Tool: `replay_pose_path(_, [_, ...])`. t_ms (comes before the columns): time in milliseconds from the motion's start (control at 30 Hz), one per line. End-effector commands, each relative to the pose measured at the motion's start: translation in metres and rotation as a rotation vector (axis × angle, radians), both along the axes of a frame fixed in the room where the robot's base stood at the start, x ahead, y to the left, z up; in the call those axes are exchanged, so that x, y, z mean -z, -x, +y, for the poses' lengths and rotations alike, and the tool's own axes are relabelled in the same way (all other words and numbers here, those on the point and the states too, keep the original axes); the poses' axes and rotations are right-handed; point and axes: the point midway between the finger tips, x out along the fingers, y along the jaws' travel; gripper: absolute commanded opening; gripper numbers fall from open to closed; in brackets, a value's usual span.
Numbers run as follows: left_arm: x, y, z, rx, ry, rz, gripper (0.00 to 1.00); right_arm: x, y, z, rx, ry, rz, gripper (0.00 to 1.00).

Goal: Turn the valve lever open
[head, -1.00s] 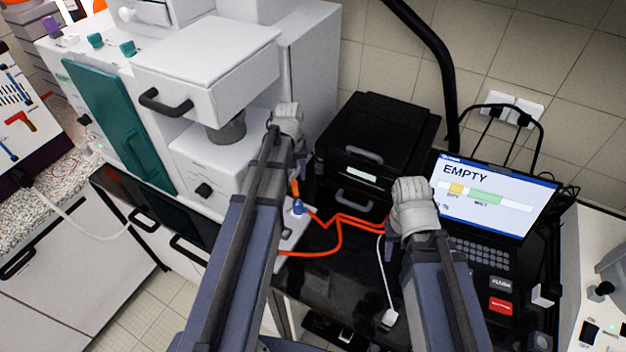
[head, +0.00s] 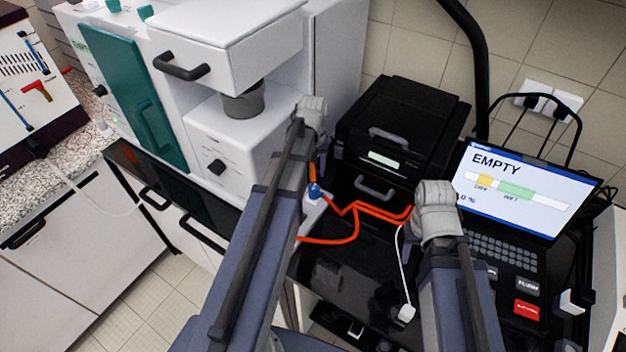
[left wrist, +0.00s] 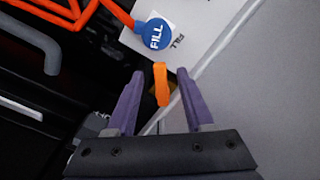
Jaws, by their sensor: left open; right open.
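The orange valve lever (left wrist: 161,84) shows in the left wrist view, just ahead of and between the fingertips of my left gripper (left wrist: 159,73). That gripper is open, with no clear contact on the lever. A round blue FILL knob (left wrist: 154,33) sits just beyond the lever on a white plate; it also shows in the head view (head: 314,191). In the head view my left wrist covers most of the lever. My right gripper (head: 418,240) is open over the black bench, its fingers mostly hidden by its wrist.
Orange tubing (head: 350,215) runs from the knob towards the black machine (head: 400,125). A laptop-like screen (head: 515,190) reading EMPTY stands at right. The white and teal machine (head: 245,135) rises close at left. A white cable (head: 402,270) hangs near my right gripper.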

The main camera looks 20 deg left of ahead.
Motion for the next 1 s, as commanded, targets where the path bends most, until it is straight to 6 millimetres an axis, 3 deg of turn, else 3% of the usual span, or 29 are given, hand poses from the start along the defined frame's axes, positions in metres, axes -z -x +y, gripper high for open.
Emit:
replay_pose_path(100, [0.0146, 0.0, 0.0, 0.0, 0.0, 0.0, 0.53, 0.0146, 0.0, 0.0, 0.001, 0.0, 0.0, 0.5])
replay_pose_path(433, [0.015, 0.0, 0.0, 0.0, 0.0, 0.0, 0.53, 0.015, 0.0, 0.0, 0.001, 0.0, 0.0, 0.5])
replay_pose_path(900, [0.0151, 0.0, 0.0, 0.0, 0.0, 0.0, 0.01, 0.0151, 0.0, 0.0, 0.001, 0.0, 0.0, 0.5])
replay_pose_path(1000, [0.0151, 0.0, 0.0, 0.0, 0.0, 0.0, 0.0, 0.0151, 0.0, 0.0, 0.001, 0.0, 0.0, 0.5])
